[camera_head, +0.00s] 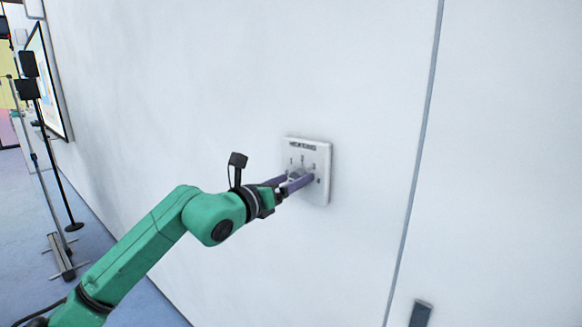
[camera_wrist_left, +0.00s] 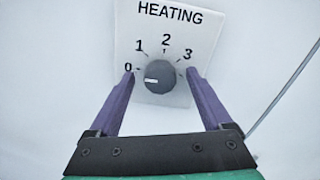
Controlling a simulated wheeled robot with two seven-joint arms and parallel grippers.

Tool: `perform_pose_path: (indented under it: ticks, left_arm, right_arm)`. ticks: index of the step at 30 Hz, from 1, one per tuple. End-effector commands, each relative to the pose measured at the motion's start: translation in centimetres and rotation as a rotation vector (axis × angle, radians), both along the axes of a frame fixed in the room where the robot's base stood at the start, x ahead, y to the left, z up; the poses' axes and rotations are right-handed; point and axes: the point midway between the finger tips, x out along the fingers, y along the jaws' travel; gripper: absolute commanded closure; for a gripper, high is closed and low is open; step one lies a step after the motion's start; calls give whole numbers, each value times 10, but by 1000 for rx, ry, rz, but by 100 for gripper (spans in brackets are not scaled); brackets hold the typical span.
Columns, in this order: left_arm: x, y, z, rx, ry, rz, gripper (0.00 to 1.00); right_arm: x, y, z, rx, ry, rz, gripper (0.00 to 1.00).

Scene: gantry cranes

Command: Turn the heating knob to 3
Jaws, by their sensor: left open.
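The heating panel (camera_head: 319,190) is a white square plate on the wall, marked HEATING; it also fills the upper middle of the left wrist view (camera_wrist_left: 205,25). Its round dark grey knob (camera_wrist_left: 161,77) sits below the numbers 0 to 3. The pale mark on the knob points left, close to the 0. My left gripper (camera_head: 298,180) is open, its purple fingers at the panel. In the left wrist view its fingertips (camera_wrist_left: 160,74) lie on either side of the knob, with a visible gap at each side. In the head view the fingers partly hide the knob.
The white wall (camera_head: 220,80) around the panel is bare. A grey vertical seam (camera_head: 418,150) runs right of it. A small grey object (camera_head: 421,314) shows at the bottom right. Black stands (camera_head: 55,170) and a framed board (camera_head: 50,85) are at the far left.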

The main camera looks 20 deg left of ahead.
Motion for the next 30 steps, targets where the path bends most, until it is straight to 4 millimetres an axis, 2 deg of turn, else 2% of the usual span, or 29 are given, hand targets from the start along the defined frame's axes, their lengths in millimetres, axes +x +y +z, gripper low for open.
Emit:
perform_pose_path:
  ticks: [6, 7, 13, 14, 22, 30]
  left_arm:
    - [2, 0, -1, 1, 0, 0, 17]
    - [2, 0, -1, 1, 0, 0, 21]
    - [1, 0, -1, 0, 0, 0, 97]
    - [1, 0, -1, 0, 0, 0, 100]
    - [1, 0, -2, 20, -9, 0, 100]
    - [1, -1, -4, 135, -57, 0, 100]
  right_arm:
    - [-4, -1, 0, -1, 6, -1, 50]
    - [-4, -1, -1, -1, 7, -2, 50]
    - [-5, -2, -1, -3, 9, -2, 50]
    - [-5, -2, -1, -3, 9, -2, 50]
    - [-6, -2, -5, -3, 10, -2, 50]
    - [-6, -2, -24, -3, 10, -1, 50]
